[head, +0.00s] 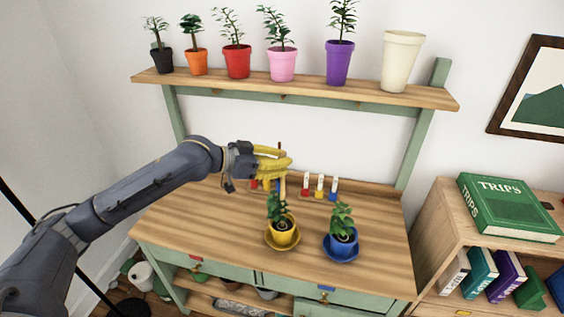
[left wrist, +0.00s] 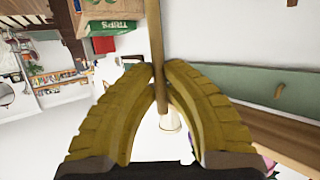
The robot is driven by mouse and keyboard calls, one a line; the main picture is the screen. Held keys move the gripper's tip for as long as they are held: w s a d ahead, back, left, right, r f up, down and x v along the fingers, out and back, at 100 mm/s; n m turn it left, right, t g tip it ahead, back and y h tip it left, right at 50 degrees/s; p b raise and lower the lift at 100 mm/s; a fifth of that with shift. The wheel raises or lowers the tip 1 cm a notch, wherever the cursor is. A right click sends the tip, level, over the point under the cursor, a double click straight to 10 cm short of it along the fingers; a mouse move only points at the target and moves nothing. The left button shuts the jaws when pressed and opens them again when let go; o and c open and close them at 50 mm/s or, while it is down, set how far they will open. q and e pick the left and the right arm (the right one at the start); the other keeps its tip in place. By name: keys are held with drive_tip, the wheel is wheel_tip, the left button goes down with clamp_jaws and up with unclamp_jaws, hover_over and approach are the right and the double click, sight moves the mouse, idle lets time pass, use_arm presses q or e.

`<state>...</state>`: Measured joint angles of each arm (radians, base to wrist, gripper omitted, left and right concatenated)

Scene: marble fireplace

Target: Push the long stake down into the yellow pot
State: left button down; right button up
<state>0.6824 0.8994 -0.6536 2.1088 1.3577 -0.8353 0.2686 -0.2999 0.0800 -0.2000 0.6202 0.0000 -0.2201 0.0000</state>
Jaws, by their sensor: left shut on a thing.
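My left gripper (head: 284,161) is above the yellow pot (head: 282,236), with its yellow fingers shut on the long stake (head: 283,187). The stake is a thin wooden rod, near upright, and its lower part reaches down to the leafy plant in the pot. Leaves hide its lower end, so I cannot tell whether it is in the soil. The yellow pot stands on a yellow saucer on the wooden bench. In the left wrist view, the two fingertips (left wrist: 160,85) close around the stake (left wrist: 154,35). My right gripper is not in view.
A blue pot (head: 343,243) with a plant stands on a blue saucer just right of the yellow pot. Small coloured labelled items (head: 320,186) stand at the bench's back. A shelf (head: 300,91) with several pots is above. The bench's left front is clear.

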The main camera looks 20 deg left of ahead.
sight(282, 151)
use_arm(q)
drive_tip(key=shift+f, duration=3)
idle(1.7)
drive_tip(key=c, duration=1.4)
unclamp_jaws()
drive_tip(key=shift+c, duration=0.2)
drive_tip(key=shift+r, duration=0.15)
wheel_tip(282, 151, up, 10)
drive_tip(key=shift+f, duration=0.1)
